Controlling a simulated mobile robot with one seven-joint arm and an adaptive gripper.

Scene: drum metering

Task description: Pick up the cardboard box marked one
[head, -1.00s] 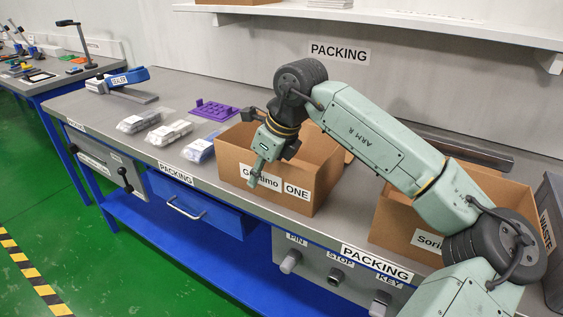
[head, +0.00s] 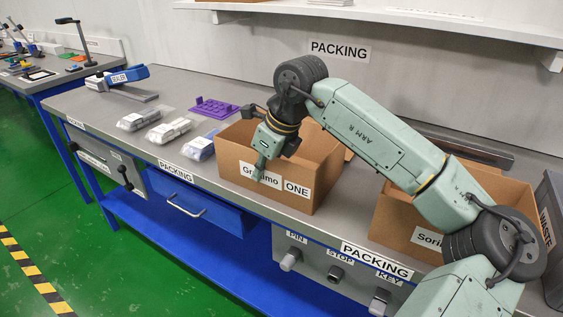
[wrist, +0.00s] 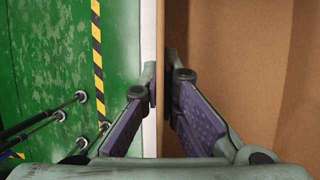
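The cardboard box marked one (head: 232,163) stands open-topped on the packing bench, with a front label that reads "ONE" and a name partly covered by my finger. My gripper (head: 264,166) points down over its front wall, one finger outside and the other hidden inside the box. In the wrist view, my gripper (wrist: 160,82) has its two pads pressed on either side of the thin wall of the box (wrist: 240,60), with no clear gap. The box rests upright on the bench.
A second cardboard box (head: 400,222) stands to the right, partly behind my arm. Several bagged items (head: 168,130) and a purple tray (head: 214,108) lie to the left. A blue sealer (head: 125,77) is farther left. A shelf (head: 400,20) runs above.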

